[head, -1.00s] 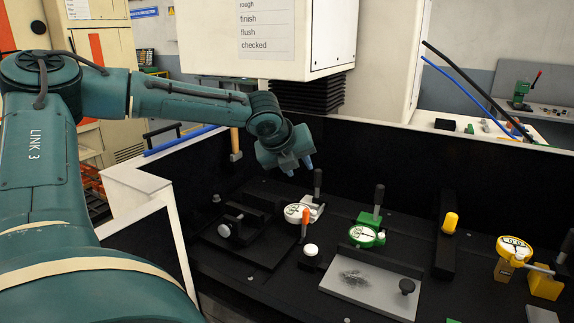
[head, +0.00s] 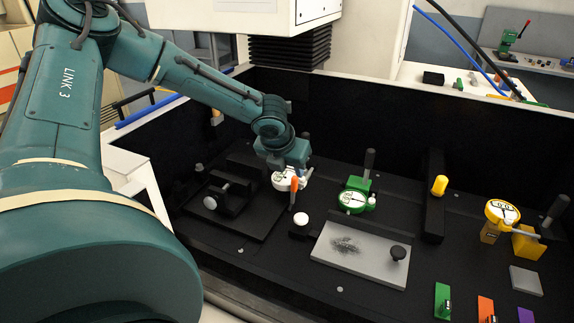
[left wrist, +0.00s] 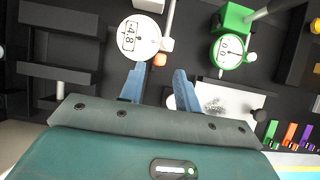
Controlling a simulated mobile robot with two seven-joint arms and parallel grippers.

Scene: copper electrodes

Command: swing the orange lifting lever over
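The orange lifting lever (head: 294,188) stands roughly upright at the right front of the white dial gauge (head: 284,180). In the left wrist view its orange end (left wrist: 159,59) shows beside the white dial (left wrist: 138,38). My left gripper, with its body just above the white gauge in the head view, has its two blue fingers spread (left wrist: 158,80). The orange end lies just ahead of the gap between the fingertips, and nothing is visible between them. In the head view the fingers are mostly hidden by the gripper body. My right gripper is in neither view.
A green dial gauge (head: 352,200) stands to the right, a yellow one (head: 502,212) farther right. A white knob (head: 301,219) and a grey plate (head: 350,262) with a black knob lie in front. A black clamp with a metal knob (head: 210,203) is at left. Dark walls enclose the bed.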

